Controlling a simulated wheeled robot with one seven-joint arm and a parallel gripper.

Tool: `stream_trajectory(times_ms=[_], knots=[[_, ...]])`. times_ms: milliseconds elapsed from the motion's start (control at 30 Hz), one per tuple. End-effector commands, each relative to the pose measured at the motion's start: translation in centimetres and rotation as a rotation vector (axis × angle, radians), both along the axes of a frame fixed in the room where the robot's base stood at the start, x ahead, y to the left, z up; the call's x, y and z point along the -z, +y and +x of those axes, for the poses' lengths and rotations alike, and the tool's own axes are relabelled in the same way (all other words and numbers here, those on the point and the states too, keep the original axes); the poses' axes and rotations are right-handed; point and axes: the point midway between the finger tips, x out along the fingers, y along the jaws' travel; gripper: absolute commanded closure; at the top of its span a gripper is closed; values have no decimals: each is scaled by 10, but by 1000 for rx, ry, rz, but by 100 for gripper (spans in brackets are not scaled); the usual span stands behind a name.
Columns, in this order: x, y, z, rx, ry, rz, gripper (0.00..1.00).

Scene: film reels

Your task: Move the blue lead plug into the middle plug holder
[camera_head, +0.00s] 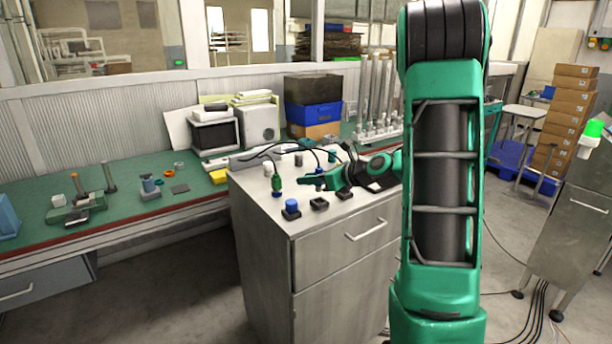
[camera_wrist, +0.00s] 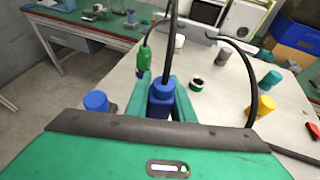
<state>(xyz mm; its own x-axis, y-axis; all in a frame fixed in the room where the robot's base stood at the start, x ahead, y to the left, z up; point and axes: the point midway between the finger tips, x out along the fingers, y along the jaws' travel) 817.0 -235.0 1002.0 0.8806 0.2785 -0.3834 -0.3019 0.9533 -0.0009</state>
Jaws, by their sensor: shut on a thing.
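My gripper (camera_wrist: 161,100) is shut on the blue lead plug (camera_wrist: 160,98); its green fingers lie on both sides of it and a black cable rises from its top. The plug looks roughly upright over the cabinet top. In the head view my gripper (camera_head: 318,182) reaches in from the right. Along the cabinet's front edge are two dark, empty-looking square holders (camera_head: 319,204) and (camera_head: 343,192). Left of them stands a blue-topped cylinder (camera_head: 291,207), which also shows in the wrist view (camera_wrist: 96,101). My gripper hides these dark holders in the wrist view.
A green lead plug (camera_wrist: 144,57) on a cable is left of and behind the blue plug. A dark ring-shaped piece (camera_wrist: 196,84), a yellow plug (camera_wrist: 262,108) and a teal cylinder (camera_wrist: 271,78) stand to the right. Black cables arch over the grey cabinet (camera_head: 262,238).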

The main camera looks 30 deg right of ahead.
Motion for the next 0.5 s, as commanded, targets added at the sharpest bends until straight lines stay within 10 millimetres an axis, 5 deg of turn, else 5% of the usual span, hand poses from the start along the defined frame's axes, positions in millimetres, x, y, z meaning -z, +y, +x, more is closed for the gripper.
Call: stream_trajectory(times_ms=[500], knots=[[37, -2, -1, 4, 0, 2, 100]])
